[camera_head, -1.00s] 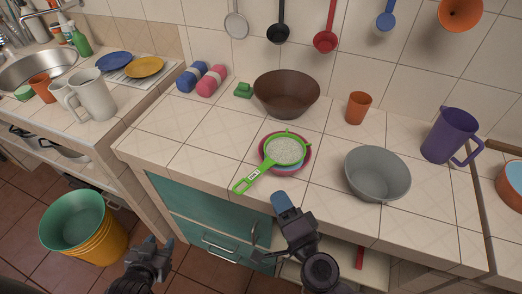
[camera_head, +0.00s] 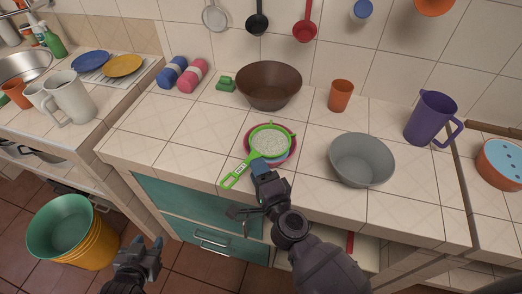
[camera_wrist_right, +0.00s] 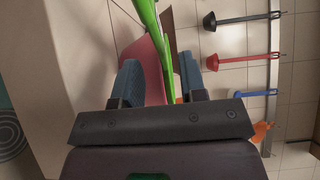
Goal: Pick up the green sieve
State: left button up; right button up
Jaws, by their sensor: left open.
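The green sieve (camera_head: 270,142) rests on a stack of small bowls, with a pink bowl (camera_head: 294,152) showing under it. Its green handle (camera_head: 236,174) points toward the counter's front edge. My right gripper (camera_head: 261,168) is at the sieve's near rim, right of the handle. In the right wrist view my right gripper (camera_wrist_right: 160,82) has its fingers apart, with a green part of the sieve (camera_wrist_right: 147,15) and the pink bowl (camera_wrist_right: 150,62) showing between them. Contact cannot be told. My left gripper (camera_head: 145,246) is open and empty, low in front of the drawers.
A grey bowl (camera_head: 362,160) stands right of the sieve. A brown bowl (camera_head: 268,88), an orange cup (camera_head: 341,96) and a green block (camera_head: 226,84) stand behind. A purple jug (camera_head: 428,118) is at the right. Stacked buckets (camera_head: 88,250) stand on the floor at left.

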aim_at(251, 158)
jog(key=x, duration=0.4)
jog(key=shift+a+r, duration=0.15)
jog(key=shift+a, duration=0.05)
grip_shut()
